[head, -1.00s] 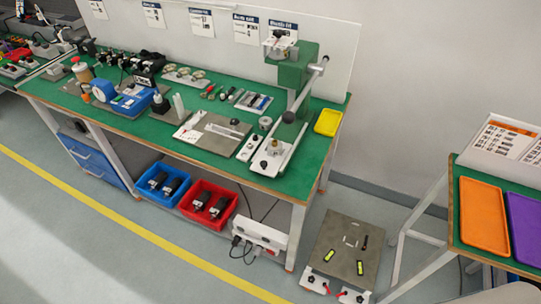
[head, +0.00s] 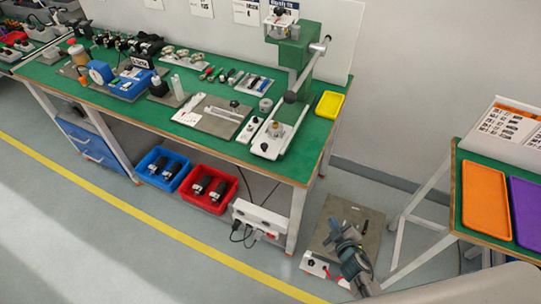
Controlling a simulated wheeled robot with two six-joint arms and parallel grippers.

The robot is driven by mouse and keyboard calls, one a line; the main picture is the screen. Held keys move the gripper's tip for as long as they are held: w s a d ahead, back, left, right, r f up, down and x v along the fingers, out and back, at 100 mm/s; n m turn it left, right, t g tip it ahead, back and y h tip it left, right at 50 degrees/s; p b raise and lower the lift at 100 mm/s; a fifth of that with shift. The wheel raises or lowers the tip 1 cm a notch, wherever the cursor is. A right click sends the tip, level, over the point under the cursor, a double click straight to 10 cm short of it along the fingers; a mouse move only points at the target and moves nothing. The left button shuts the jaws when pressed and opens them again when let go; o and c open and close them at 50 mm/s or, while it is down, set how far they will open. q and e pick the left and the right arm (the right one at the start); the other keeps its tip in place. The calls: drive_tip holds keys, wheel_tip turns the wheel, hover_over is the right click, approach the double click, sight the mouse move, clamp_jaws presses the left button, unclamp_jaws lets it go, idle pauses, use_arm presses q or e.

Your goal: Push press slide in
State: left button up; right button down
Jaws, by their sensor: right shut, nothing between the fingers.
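The green arbor press (head: 293,48) stands at the right end of the green-topped bench, with its lever handle angled down to a dark knob. Its light slide plate (head: 268,149) lies at the press foot, reaching toward the bench's front edge, with a small round brass-coloured part (head: 275,128) on it. My right gripper (head: 341,232) is shut and empty. It is low at the lower right, in front of the grey floor plate, apart from the press and its slide. My left gripper is not in the view.
A yellow tray (head: 329,104) lies right of the press. A grey plate (head: 219,122) with parts lies to its left. Blue (head: 164,170) and red (head: 208,190) bins sit under the bench. A table with orange (head: 484,202) and purple trays stands at right.

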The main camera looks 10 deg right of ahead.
drive_tip(key=w+a+r+n+t+y, duration=0.1)
drive_tip(key=w+a+r+n+t, duration=0.15)
drive_tip(key=r, duration=0.45)
drive_tip(key=w+a+r+n+t+y, duration=0.1)
drive_tip(key=w+r, duration=0.2)
drive_tip(key=r, duration=0.5)
drive_tip(key=a+r+n+g+y, duration=0.4)
drive_tip(key=a+r+n+y, duration=0.5)
drive_tip(key=n, duration=0.4)
drive_tip(key=shift+h, duration=0.3)
drive_tip(key=x, duration=0.4)
drive_tip(key=f+x, duration=0.1)
drive_tip(key=x, duration=0.3)
drive_tip(key=d+p+x, duration=0.1)
drive_tip(key=x, duration=0.3)
drive_tip(key=shift+w+a+f, duration=0.2)
drive_tip(key=shift+w+f, duration=0.05)
drive_tip(key=shift+w, duration=0.4)
drive_tip(key=shift+w+f, duration=0.15)
drive_tip(key=shift+w, duration=0.35)
